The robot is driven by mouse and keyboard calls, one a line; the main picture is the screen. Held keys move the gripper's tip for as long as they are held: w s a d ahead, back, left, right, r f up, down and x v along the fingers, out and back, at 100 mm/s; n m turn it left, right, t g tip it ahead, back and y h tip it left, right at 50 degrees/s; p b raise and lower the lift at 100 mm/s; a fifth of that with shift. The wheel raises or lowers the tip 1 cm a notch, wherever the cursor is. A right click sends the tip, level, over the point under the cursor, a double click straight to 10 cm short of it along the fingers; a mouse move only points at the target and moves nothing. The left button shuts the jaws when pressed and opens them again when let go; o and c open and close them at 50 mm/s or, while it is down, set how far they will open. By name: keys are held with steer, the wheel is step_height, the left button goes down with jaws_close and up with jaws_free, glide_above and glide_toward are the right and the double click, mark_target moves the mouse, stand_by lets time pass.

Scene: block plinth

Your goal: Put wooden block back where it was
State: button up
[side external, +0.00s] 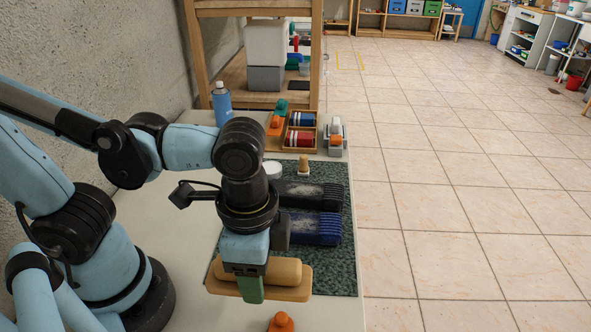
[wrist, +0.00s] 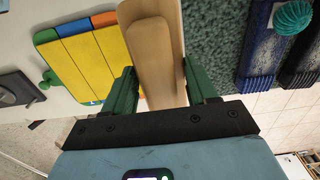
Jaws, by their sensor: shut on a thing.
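The wooden block (side external: 285,270) is pale, long and rounded, above a wider flat wooden board (side external: 295,292) at the near end of the green speckled mat (side external: 344,262). My gripper (side external: 252,288) points down over its left part and is shut, with one green finger in front of the wood. In the wrist view the block (wrist: 153,55) and the wider wood lie lengthwise between the two green fingers (wrist: 160,85). I cannot tell whether the fingers press on the block alone or on the board too, or whether the wood touches the mat.
A blue ridged piece (side external: 315,228) and a black one (side external: 318,193) lie on the mat, with a cork-like peg (side external: 303,166) beyond. An orange knob (side external: 281,322) is at the near edge. A blue bottle (side external: 222,103) and a tray of rolls (side external: 299,137) stand farther back.

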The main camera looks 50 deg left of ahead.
steer(key=w+a+f, duration=0.1)
steer(key=w, duration=0.1)
steer(key=w+a+f, duration=0.3)
steer(key=w, duration=0.1)
steer(key=shift+w+a+f, duration=0.15)
steer(key=shift+a+f, duration=0.05)
steer(key=shift+f, duration=2.1)
steer(key=shift+f, duration=0.1)
steer(key=o, duration=0.9)
steer(key=shift+o, duration=0.2)
steer(key=shift+r, duration=6)
steer(key=w+a+n+t, duration=0.1)
steer(key=a+n+t, duration=0.1)
steer(key=a, duration=0.1)
steer(key=w+a+n+t, duration=0.2)
steer(key=a+n, duration=0.1)
steer(key=w+a+n+t, duration=0.1)
steer(key=a+n+t, duration=0.1)
steer(key=a+n, duration=0.1)
steer(key=shift+w+a+r, duration=0.35)
steer(key=shift+w+a, duration=0.05)
steer(key=shift+w+a+r+n+t, duration=0.2)
steer(key=shift+a+n+t, duration=0.2)
steer(key=shift+n+t, duration=0.15)
